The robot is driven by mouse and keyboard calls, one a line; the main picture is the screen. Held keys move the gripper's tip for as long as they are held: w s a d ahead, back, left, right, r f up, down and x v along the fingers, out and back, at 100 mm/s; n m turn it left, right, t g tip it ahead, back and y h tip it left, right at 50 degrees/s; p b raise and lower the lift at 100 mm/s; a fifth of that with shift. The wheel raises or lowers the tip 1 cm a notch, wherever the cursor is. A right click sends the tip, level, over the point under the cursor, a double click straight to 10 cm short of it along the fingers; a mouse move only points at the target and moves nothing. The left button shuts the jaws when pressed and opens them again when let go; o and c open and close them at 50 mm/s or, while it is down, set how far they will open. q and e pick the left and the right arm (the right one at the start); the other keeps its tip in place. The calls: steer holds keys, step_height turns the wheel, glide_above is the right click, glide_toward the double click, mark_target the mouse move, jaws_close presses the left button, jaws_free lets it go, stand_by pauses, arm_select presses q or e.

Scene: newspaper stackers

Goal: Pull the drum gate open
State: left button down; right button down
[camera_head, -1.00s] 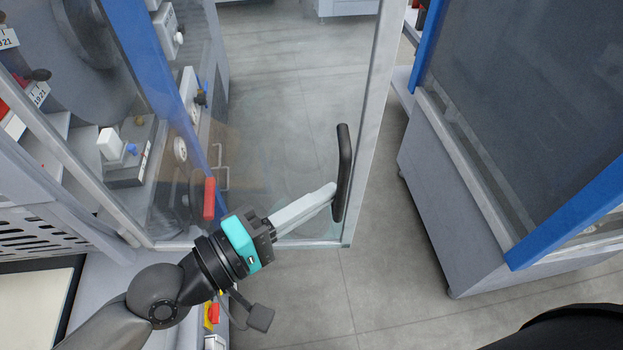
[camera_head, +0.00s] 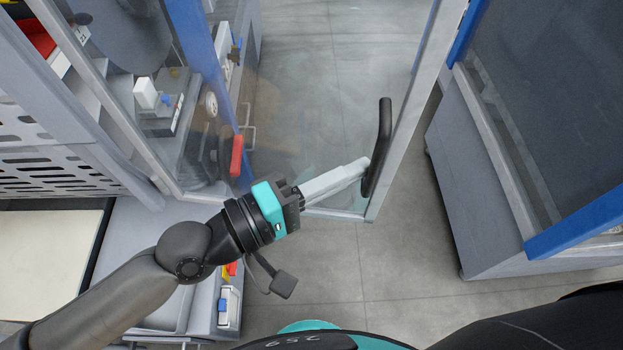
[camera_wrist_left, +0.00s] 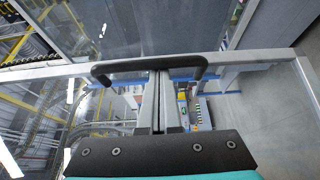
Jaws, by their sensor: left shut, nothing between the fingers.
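The drum gate is a clear panel in a grey metal frame (camera_head: 408,130), standing swung out from the machine at the left of the head view. Its black bar handle (camera_head: 378,150) sits near the free edge. My left gripper (camera_head: 366,163) is shut with nothing between its fingers. Its fingertips are at the handle; in the left wrist view the handle (camera_wrist_left: 140,65) crosses at the tips of the fingers (camera_wrist_left: 160,80). Whether they touch it, I cannot tell. My right gripper is not in view.
A grey cabinet (camera_head: 465,200) with a blue-edged dark panel (camera_head: 550,90) stands to the right, with bare floor (camera_head: 390,270) between it and the gate. At the left are the machine's drum (camera_head: 120,35) and a perforated grey panel (camera_head: 50,165).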

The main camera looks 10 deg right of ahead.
arm_select(q)
steer(key=b+v, duration=0.3)
steer(key=v, duration=0.9)
stand_by(0.6)
